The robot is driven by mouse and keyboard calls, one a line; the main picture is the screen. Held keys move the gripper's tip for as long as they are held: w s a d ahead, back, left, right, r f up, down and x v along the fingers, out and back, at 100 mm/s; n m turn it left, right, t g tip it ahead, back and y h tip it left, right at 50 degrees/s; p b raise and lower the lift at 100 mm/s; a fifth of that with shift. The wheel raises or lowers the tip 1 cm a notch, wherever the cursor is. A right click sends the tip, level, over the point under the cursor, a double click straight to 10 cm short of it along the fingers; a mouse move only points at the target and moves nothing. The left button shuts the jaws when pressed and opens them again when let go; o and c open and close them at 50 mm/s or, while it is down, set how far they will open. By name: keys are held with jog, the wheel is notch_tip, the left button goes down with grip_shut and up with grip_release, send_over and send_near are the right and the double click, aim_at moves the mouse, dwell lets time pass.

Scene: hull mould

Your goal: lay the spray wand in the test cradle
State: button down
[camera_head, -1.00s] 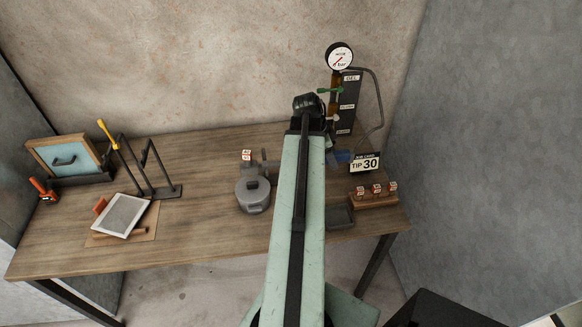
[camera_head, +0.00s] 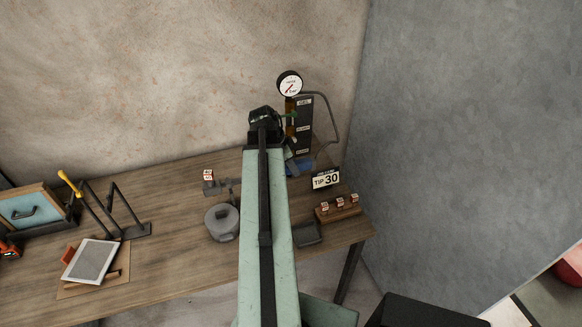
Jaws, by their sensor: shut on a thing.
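My arm runs up the middle of the head view to a dark joint. My gripper and whatever it holds are hidden behind the arm. I cannot make out the spray wand for certain. I cannot tell which thing is the test cradle. A blue piece (camera_head: 299,167) shows partly beside my arm, below the gauge column (camera_head: 303,128). A black frame (camera_head: 118,212) with slanted uprights stands at the left of the bench, with a yellow-ended rod (camera_head: 70,184) at it.
On the wooden bench (camera_head: 178,255) are a grey lidded pot (camera_head: 222,222), a dark tray (camera_head: 307,234), a TIP 30 card (camera_head: 326,179) and a block with small labelled pieces (camera_head: 339,207). A white-framed panel (camera_head: 90,261) lies at left. A grey wall (camera_head: 450,130) bounds the right.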

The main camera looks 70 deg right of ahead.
jog(key=shift+r+p, duration=3.8)
jog(key=shift+r, duration=0.85)
jog(key=shift+f, duration=0.1)
